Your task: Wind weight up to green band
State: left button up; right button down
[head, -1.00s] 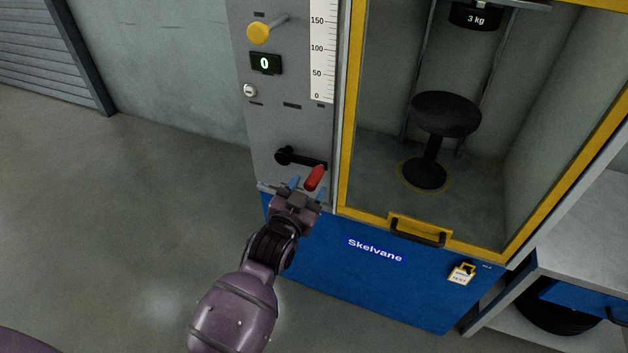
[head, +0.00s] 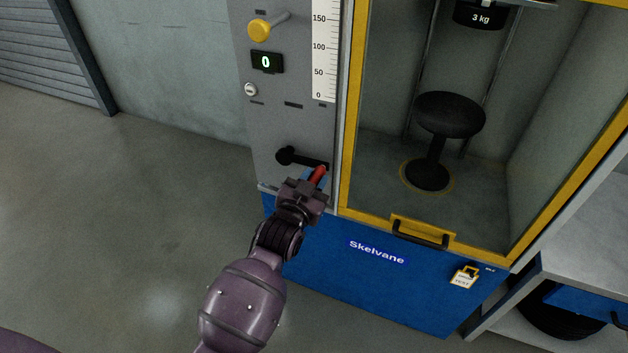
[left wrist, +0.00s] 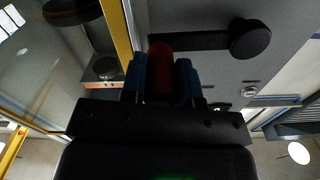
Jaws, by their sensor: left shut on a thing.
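A black crank (head: 298,159) with a red handle (head: 320,172) is on the grey front panel of the machine, its arm pointing right. My left gripper (head: 315,181) is shut on the red handle. In the left wrist view the red handle (left wrist: 160,72) sits between the two blue fingertips, and the crank's black hub (left wrist: 250,39) is to the right. The black weight (head: 480,17) marked 3 kg hangs above the black stool (head: 449,116) inside the cabinet. A white scale (head: 323,50) shows marks from 0 to 150. No green band shows. My right gripper is not in view.
A yellow knob (head: 259,29) and a display reading 0 (head: 267,62) are above the crank. The cabinet's yellow frame (head: 349,150) is close to the right of the gripper. A padlock tag (head: 464,279) hangs lower right. The floor at left is clear.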

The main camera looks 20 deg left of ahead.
pick_arm(q)
jog(key=shift+f+m+p, duration=0.25)
jog(key=shift+m+p, duration=0.05)
jog(key=shift+m, duration=0.2)
grip_shut()
jog(key=shift+f+m, duration=0.35)
jog(key=shift+m, duration=0.05)
jog(key=shift+a+f+m, duration=0.1)
jog(key=shift+f+m, duration=0.3)
jog(key=shift+f, duration=0.05)
jog(key=shift+f+m, duration=0.4)
jog(key=shift+f, duration=0.15)
jog(key=o, duration=0.9)
grip_release()
jog(key=shift+o, duration=0.2)
jog(key=s+p, duration=0.2)
jog(key=s, duration=0.8)
jog(key=shift+s+a, duration=0.2)
jog(key=shift+s, duration=0.2)
